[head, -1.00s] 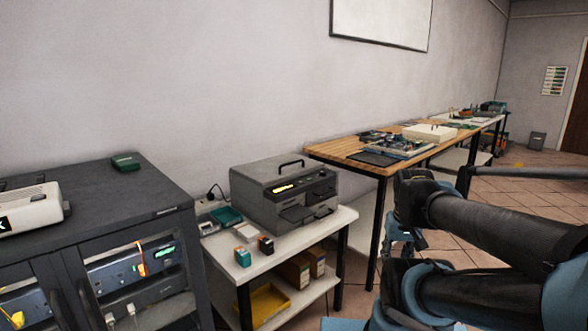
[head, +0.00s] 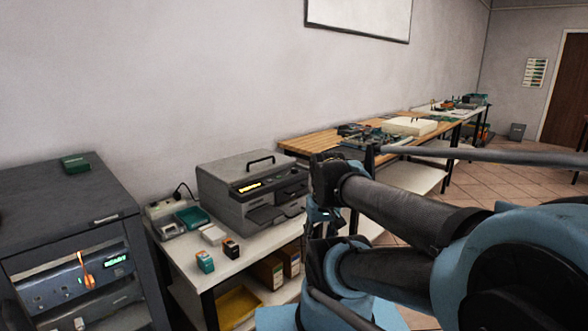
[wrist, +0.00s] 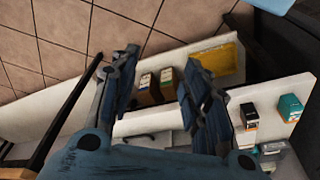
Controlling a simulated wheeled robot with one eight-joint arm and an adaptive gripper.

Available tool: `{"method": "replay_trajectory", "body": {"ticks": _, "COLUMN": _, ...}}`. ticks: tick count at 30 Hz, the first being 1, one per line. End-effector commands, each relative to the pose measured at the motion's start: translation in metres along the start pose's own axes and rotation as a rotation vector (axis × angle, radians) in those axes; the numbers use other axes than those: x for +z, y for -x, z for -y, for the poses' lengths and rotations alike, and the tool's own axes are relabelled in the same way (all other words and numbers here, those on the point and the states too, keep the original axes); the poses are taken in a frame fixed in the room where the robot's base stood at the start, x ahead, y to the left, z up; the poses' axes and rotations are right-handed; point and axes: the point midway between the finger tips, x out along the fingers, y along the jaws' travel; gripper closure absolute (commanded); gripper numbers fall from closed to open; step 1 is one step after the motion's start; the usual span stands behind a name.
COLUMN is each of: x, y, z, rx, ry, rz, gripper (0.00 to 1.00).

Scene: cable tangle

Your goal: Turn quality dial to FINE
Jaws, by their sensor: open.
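A grey box-shaped machine (head: 250,192) with a top handle, a lit yellow display (head: 249,187) and front trays sits on a white table (head: 190,262). It looks like a printer. I cannot make out a quality dial or the word FINE in either view. In the wrist view, my gripper (wrist: 152,85) is open and empty, its two blue fingers apart above the table's edge and lower shelf. In the head view my arm is to the right of the machine, and the fingers cannot be told apart there.
Small ink boxes (head: 205,261) stand on the table's front; one dark box (wrist: 249,115) shows in the wrist view. A yellow tray (head: 238,305) and cartons lie on the lower shelf. A dark rack cabinet (head: 62,222) stands left, a wooden bench (head: 310,144) behind right.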

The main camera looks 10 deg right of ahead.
Motion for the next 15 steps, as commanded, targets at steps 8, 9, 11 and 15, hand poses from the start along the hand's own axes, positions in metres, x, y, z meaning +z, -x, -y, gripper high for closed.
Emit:
{"method": "replay_trajectory", "body": {"ticks": 8, "x": -0.046, "y": 0.043, "z": 0.002, "rx": -0.002, "ry": 0.088, "rz": 0.021, "gripper": 0.55}}
{"method": "replay_trajectory", "body": {"ticks": 9, "x": -0.058, "y": 0.052, "z": 0.001, "rx": -0.003, "ry": 0.109, "rz": 0.026, "gripper": 0.55}}
{"method": "replay_trajectory", "body": {"ticks": 11, "x": -0.075, "y": 0.065, "z": 0.001, "rx": -0.004, "ry": 0.141, "rz": 0.034, "gripper": 0.55}}
{"method": "replay_trajectory", "body": {"ticks": 15, "x": -0.118, "y": 0.093, "z": -0.001, "rx": -0.007, "ry": 0.214, "rz": 0.051, "gripper": 0.55}}
